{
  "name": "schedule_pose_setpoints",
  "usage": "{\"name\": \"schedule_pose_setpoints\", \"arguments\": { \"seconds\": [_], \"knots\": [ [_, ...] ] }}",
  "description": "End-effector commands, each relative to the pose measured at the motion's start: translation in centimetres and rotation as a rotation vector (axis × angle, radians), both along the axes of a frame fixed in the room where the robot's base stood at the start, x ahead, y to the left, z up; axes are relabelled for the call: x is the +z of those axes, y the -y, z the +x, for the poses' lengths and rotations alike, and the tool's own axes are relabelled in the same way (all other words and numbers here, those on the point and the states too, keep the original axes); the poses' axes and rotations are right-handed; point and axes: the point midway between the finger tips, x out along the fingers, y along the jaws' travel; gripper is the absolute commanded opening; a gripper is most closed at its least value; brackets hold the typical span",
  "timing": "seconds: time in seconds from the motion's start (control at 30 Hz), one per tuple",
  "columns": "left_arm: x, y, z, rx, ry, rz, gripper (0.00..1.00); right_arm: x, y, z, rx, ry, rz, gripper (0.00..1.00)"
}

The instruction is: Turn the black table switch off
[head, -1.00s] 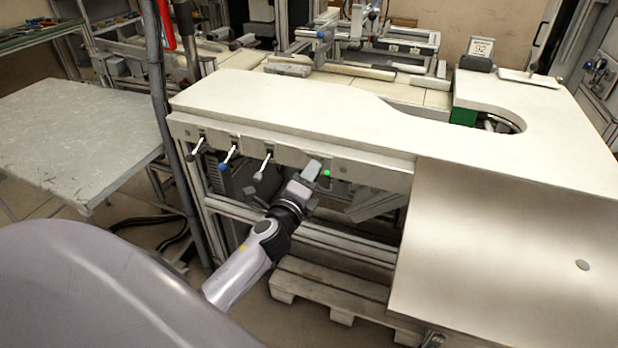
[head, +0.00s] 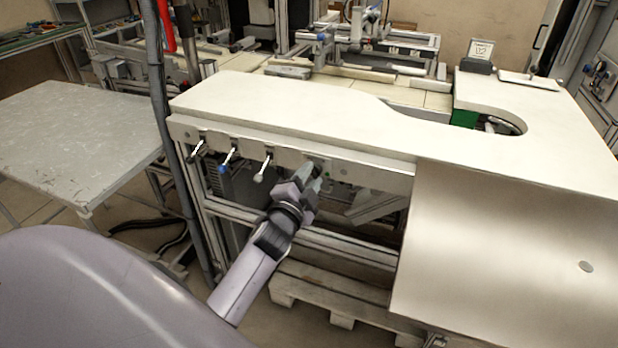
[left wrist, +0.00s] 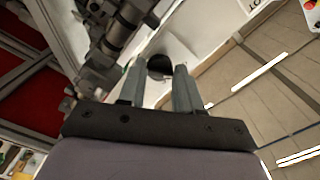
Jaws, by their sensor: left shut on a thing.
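The black table switch (left wrist: 159,66) shows in the left wrist view as a dark round knob on a pale panel, between my fingertips. In the head view it is hidden by my left gripper (head: 313,170), which is at the table's front rail, right of the levers. My left gripper (left wrist: 158,78) is shut on the switch, with a finger on each side. A dull greenish patch (head: 327,164) shows on the rail just beside the fingertips; no bright light is visible there. My right gripper is not in view.
Three levers hang from the front rail: one dark-tipped (head: 195,157), one blue-tipped (head: 223,168), one grey-tipped (head: 259,177). The white tabletop (head: 300,110) is above. A metal panel (head: 500,260) is at right, a wooden pallet (head: 340,298) below, a grey table (head: 75,140) at left.

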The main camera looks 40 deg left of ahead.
Motion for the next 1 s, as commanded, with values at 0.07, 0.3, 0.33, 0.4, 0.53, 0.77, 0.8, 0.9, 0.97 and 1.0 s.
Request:
{"name": "schedule_pose_setpoints", "arguments": {
  "seconds": [0.07,0.3,0.33,0.4,0.53,0.77,0.8,0.9,0.97,1.0],
  "knots": [
    [-0.1,0.09,-0.02,-0.001,0.006,-0.039,0.03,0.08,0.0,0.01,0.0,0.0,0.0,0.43],
    [-0.12,0.08,-0.02,0.0,0.022,-0.102,0.03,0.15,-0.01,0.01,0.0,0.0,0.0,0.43],
    [-0.13,0.09,-0.02,0.0,0.023,-0.106,0.03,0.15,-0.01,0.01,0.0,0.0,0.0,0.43],
    [-0.13,0.09,-0.02,-0.001,0.025,-0.112,0.03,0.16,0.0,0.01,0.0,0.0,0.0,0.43],
    [-0.13,0.09,-0.02,-0.001,0.026,-0.116,0.03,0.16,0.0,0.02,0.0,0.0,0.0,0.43],
    [-0.13,0.09,-0.02,-0.001,0.026,-0.114,0.03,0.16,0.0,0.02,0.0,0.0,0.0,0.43],
    [-0.13,0.09,-0.02,-0.001,0.026,-0.114,0.03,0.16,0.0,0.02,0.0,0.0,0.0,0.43],
    [-0.13,0.09,-0.01,-0.001,0.026,-0.114,0.59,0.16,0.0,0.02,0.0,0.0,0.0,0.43],
    [-0.11,0.08,-0.01,-0.001,0.026,-0.114,0.59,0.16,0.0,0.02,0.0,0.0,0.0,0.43],
    [-0.1,0.07,-0.01,-0.001,0.025,-0.113,0.59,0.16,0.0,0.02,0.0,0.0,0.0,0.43]
  ]
}}
